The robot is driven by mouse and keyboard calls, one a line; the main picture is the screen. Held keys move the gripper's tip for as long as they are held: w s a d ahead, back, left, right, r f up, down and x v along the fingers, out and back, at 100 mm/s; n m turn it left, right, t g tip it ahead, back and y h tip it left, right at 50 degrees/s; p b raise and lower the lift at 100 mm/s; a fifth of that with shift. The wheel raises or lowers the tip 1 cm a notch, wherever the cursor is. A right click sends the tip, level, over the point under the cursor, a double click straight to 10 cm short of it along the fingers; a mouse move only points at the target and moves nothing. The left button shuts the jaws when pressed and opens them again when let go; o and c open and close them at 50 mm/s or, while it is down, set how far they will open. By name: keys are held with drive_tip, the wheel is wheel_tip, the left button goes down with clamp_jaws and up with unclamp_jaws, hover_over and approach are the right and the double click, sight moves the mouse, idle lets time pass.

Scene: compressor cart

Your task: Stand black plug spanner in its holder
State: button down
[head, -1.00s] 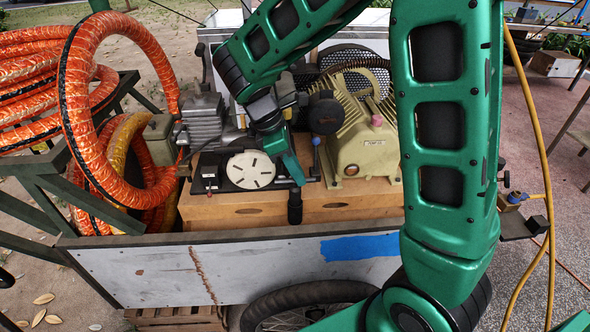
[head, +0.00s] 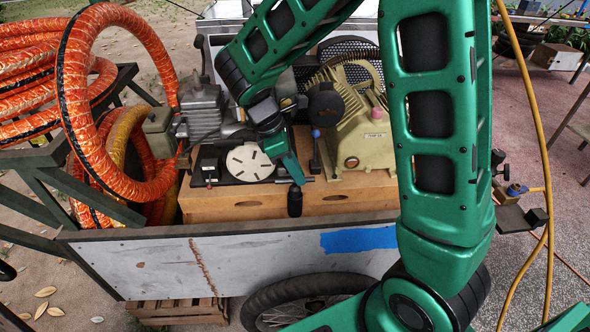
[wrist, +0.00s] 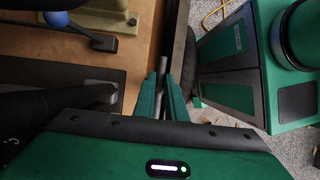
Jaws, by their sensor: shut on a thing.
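The black plug spanner (head: 295,202) hangs roughly upright below my gripper (head: 296,181), in front of the wooden box's front face in the head view. My gripper is shut on it. In the wrist view the narrow green fingers (wrist: 161,88) close on a dark grey rod, the spanner (wrist: 163,62), whose end shows beyond the fingertips. I cannot pick out the spanner's holder for sure; my wrist and hand hide part of the box top.
The beige compressor (head: 362,142) stands to the right, a grey motor (head: 203,112) to the left. The cart's side panel (head: 240,265) runs along the front. Orange hose (head: 78,105) coils at left.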

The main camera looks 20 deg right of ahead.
drive_tip(key=shift+f, duration=1.15)
drive_tip(key=c, duration=1.4)
unclamp_jaws()
drive_tip(key=shift+r, duration=0.1)
drive_tip(key=shift+r, duration=2.9)
drive_tip(key=shift+s, duration=0.15)
